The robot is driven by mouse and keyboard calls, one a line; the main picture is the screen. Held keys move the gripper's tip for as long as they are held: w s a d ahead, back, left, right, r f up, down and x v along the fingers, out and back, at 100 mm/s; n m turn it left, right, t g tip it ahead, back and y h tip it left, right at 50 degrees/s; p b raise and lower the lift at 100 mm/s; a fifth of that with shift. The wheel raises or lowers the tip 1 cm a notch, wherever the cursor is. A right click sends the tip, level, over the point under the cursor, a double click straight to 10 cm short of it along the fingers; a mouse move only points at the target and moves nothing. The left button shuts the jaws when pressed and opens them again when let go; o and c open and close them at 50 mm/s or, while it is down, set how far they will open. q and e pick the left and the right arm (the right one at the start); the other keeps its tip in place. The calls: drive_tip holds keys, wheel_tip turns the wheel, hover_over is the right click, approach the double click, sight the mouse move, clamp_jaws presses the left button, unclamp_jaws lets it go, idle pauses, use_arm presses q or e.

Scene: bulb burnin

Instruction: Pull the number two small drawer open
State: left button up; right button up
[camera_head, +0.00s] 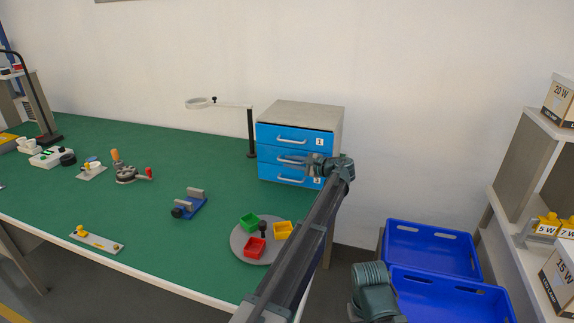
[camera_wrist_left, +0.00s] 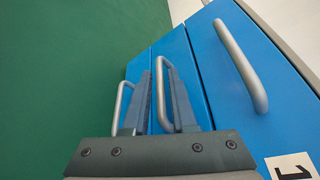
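The drawer unit (camera_head: 318,112) stands at the back right of the green table, with three blue drawer fronts one above another. All look closed. The top drawer (camera_head: 268,133) is labelled 1. The number two drawer (camera_head: 266,153) is the middle one; my gripper hides its label in the head view. My left gripper (camera_head: 310,161) is at its front. In the left wrist view, the number two drawer's handle (camera_wrist_left: 160,90) lies between my two fingers (camera_wrist_left: 161,98), which stand apart with visible gaps beside it. My right gripper is out of view.
The bottom drawer's handle (camera_wrist_left: 121,106) is just beside my left finger, and the top handle (camera_wrist_left: 242,65) is to the right. A round grey tray (camera_head: 243,252) with small bins is in front. Blue crates (camera_head: 432,248) stand right of the table.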

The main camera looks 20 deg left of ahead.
use_arm(q)
drive_tip(key=shift+x, duration=1.05)
clamp_jaws()
idle(0.7)
